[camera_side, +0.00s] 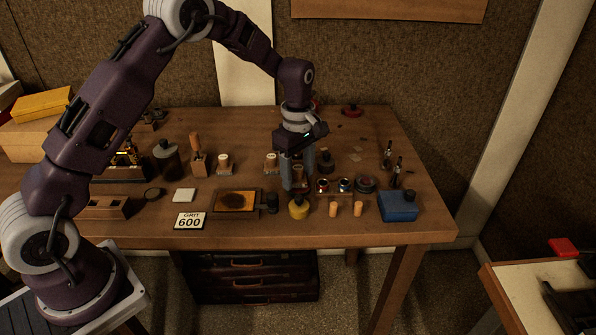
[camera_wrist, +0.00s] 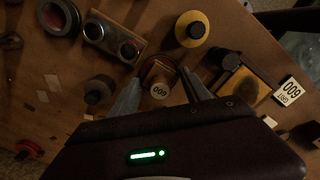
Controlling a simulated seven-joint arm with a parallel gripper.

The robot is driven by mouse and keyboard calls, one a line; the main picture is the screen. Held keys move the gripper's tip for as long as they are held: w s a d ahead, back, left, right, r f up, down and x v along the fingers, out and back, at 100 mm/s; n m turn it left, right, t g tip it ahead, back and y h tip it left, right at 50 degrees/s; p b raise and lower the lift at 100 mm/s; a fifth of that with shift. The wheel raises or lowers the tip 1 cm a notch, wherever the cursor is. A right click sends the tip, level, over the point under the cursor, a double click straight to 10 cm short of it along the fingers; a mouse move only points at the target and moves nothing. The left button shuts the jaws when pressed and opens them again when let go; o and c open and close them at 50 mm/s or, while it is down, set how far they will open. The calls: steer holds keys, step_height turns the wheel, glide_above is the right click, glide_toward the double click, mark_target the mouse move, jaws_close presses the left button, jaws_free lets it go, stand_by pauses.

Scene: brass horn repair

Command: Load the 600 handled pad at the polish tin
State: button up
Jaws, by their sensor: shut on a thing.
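My gripper (camera_wrist: 160,78) is shut on the 600 handled pad (camera_wrist: 159,88), whose round end marked 600 faces the camera between the fingers. In the side view my gripper (camera_side: 295,188) points down low over the middle of the bench. The pad is mostly hidden there, and I cannot tell whether it touches the bench. A round dark tin with a reddish inside, likely the polish tin (camera_wrist: 60,17), lies at the upper left of the wrist view. In the side view the tin (camera_side: 366,184) is to the right of my gripper, apart from it.
A holder with two small jars (camera_wrist: 113,40) lies between pad and tin. A yellow pot (camera_side: 299,206) stands close in front of my gripper. The grit 600 card (camera_side: 190,221) and a tray with a stained brown plate (camera_side: 213,212) are left; a blue box (camera_side: 397,206) is right.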

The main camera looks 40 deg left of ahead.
mark_target(298, 168)
steer(key=shift+f, duration=0.6)
stand_by(1.2)
steer(key=shift+r, duration=0.1)
steer(key=shift+r, duration=3.45)
